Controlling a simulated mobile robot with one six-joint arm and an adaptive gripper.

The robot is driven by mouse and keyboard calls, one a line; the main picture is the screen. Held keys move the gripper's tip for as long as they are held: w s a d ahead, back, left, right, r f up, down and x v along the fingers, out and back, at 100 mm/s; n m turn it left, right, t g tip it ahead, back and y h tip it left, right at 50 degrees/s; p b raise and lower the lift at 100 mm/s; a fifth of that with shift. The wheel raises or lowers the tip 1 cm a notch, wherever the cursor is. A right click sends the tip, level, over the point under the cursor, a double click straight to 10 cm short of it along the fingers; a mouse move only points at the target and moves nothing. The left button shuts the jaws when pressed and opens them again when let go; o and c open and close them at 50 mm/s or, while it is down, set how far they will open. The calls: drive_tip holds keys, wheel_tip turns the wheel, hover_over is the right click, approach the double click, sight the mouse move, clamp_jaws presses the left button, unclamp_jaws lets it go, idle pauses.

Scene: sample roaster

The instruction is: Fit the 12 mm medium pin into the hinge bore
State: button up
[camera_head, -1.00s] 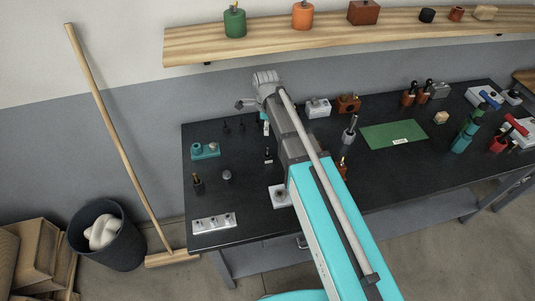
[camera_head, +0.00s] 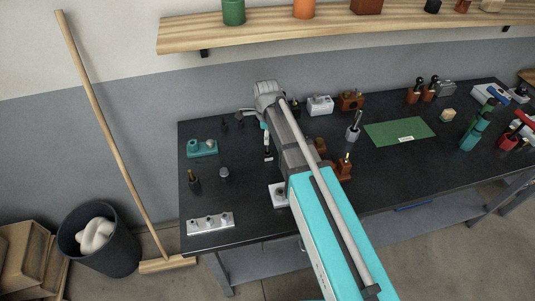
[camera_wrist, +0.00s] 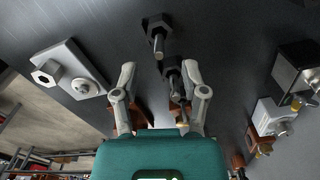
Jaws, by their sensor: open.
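My gripper (camera_wrist: 158,70) is open, its two fingers apart above the black bench; it also shows from behind in the head view (camera_head: 268,95). In the wrist view a silver pin with a dark hexagonal base (camera_wrist: 157,38) lies ahead of the fingertips. A second dark hexagonal piece with a shaft (camera_wrist: 172,68) appears between the fingers, near the right one; contact cannot be told. A pale plate with a hex piece and a dome (camera_wrist: 68,72) is at the left. I cannot tell which pin is the 12 mm medium one or which part holds the hinge bore.
On the bench stand a teal block (camera_head: 202,148), a silver plate with several studs (camera_head: 210,223), a white plate (camera_head: 279,195) and a tall pin in a holder (camera_head: 354,128). The green mat (camera_head: 400,131) is mostly bare.

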sight(268, 147)
drive_tip(key=shift+f, duration=0.45)
drive_tip(key=shift+f+b, duration=0.1)
drive_tip(key=shift+b, duration=0.2)
drive_tip(key=shift+d+f+b, duration=0.15)
drive_tip(key=shift+f+b, duration=2.35)
drive_tip(key=shift+b, duration=0.05)
drive_tip(key=shift+c, duration=0.2)
clamp_jaws()
